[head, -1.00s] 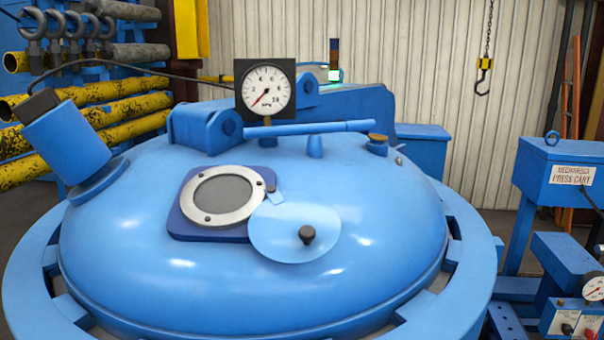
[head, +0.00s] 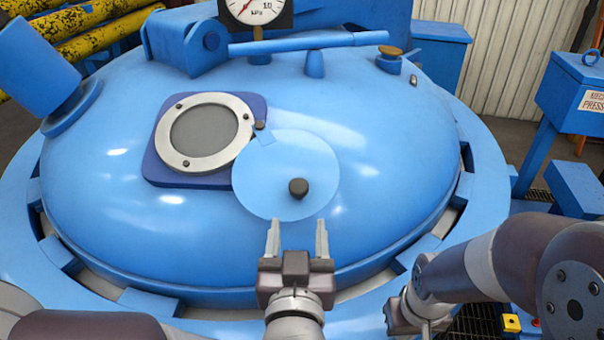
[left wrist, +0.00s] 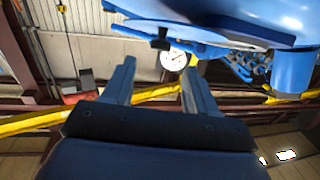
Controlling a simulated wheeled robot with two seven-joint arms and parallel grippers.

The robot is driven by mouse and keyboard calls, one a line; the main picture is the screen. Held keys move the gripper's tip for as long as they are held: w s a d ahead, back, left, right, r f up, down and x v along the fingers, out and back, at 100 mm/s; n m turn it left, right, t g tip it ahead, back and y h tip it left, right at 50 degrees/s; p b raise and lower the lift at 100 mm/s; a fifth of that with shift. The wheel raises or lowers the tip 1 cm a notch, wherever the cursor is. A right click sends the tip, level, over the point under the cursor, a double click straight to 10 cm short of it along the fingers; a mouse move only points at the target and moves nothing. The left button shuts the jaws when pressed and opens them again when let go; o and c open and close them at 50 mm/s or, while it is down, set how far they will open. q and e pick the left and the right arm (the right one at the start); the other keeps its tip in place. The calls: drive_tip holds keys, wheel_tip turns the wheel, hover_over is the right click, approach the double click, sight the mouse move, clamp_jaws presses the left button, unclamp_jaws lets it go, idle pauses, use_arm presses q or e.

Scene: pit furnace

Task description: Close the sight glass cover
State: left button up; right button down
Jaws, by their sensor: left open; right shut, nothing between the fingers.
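The sight glass (head: 203,132) is a grey round window in a bolted silver ring on the blue domed lid. Its cover (head: 270,170), a light blue disc, is swung to the right of the glass. It hangs by a small pivot (head: 261,125) at the ring's right edge and leaves the glass exposed. A dark knob (head: 298,187) stands on the cover. My left gripper (head: 297,222) is open and empty just below the knob, fingers pointing at it. In the left wrist view the knob (left wrist: 160,40) shows beyond the fingers. My right gripper (head: 402,316) is low at the right, fingers hardly visible.
A pressure gauge (head: 255,10) and a long blue bar (head: 310,43) stand behind the glass. A blue cylinder (head: 40,65) juts up at the left. A slotted blue rim (head: 480,195) rings the lid.

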sight(298, 194)
use_arm(q)
drive_tip(key=w, duration=0.1)
drive_tip(key=w+p, duration=0.1)
drive_tip(key=w, duration=0.1)
drive_tip(key=w+p, duration=0.1)
drive_tip(key=w, duration=0.1)
drive_tip(key=shift+w+a+r, duration=0.15)
drive_tip(key=shift+a+r, duration=0.05)
drive_tip(key=shift+r, duration=0.2)
drive_tip(key=w, duration=0.3)
drive_tip(key=w+p, duration=0.1)
drive_tip(key=w, duration=0.1)
drive_tip(key=shift+w+d+f, duration=0.2)
drive_tip(key=shift+d+f, duration=0.05)
drive_tip(key=shift+f, duration=0.05)
drive_tip(key=shift+s, duration=0.2)
drive_tip(key=shift+w, duration=0.1)
clamp_jaws()
use_arm(e)
drive_tip(key=r, duration=0.3)
drive_tip(key=shift+s+r, duration=0.25)
drive_tip(key=shift+s, duration=0.15)
